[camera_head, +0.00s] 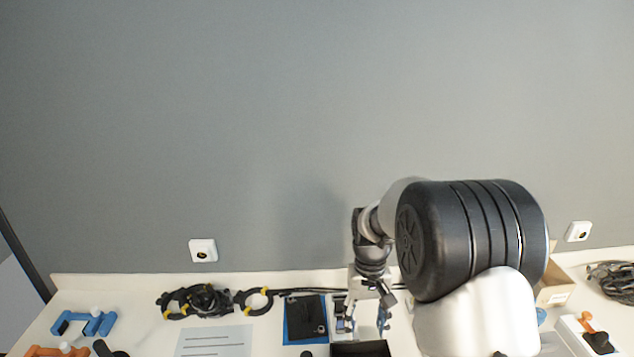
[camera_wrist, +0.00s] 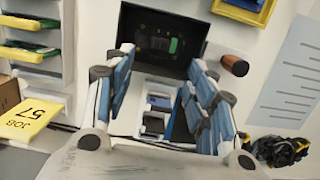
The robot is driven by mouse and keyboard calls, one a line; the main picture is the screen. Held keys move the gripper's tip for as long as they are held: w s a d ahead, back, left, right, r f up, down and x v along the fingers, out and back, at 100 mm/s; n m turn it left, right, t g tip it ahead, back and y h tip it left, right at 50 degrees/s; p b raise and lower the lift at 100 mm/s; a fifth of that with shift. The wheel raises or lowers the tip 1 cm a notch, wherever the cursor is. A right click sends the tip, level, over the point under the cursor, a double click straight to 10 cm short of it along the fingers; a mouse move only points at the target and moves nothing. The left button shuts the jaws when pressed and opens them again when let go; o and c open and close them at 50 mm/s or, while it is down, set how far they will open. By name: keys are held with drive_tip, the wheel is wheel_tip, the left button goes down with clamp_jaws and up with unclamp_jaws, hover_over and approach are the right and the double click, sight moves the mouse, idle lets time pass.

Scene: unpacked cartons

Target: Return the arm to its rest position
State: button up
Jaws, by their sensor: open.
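My gripper (camera_head: 364,326) hangs over the white worktop in the middle of the head view, with its fingers pointing down and apart. My arm's large black joint hides part of the table to its right. In the wrist view my gripper (camera_wrist: 160,62) shows two blue-padded fingers spread wide. No held object shows between them. Beyond the fingertips is a black open box (camera_wrist: 188,22) with a dark, green-marked board (camera_wrist: 158,45) inside. A black box (camera_head: 360,348) also shows below the gripper in the head view, cut by the lower edge.
Coiled black and yellow cables (camera_head: 200,300), a blue mat (camera_head: 291,334) and a printed sheet (camera_head: 213,341) lie left of the gripper. A cardboard carton (camera_head: 556,291) stands at right. A rack of green boards (camera_wrist: 30,52) and a yellow label (camera_wrist: 34,118) show in the wrist view.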

drive_tip(key=s+r+t, duration=0.3)
drive_tip(key=s+r, duration=0.8)
drive_tip(key=r, duration=0.4)
drive_tip(key=s+r+t, duration=0.3)
drive_tip(key=s, duration=1.2)
drive_tip(key=shift+w, duration=0.1)
drive_tip(key=shift+c, duration=0.5)
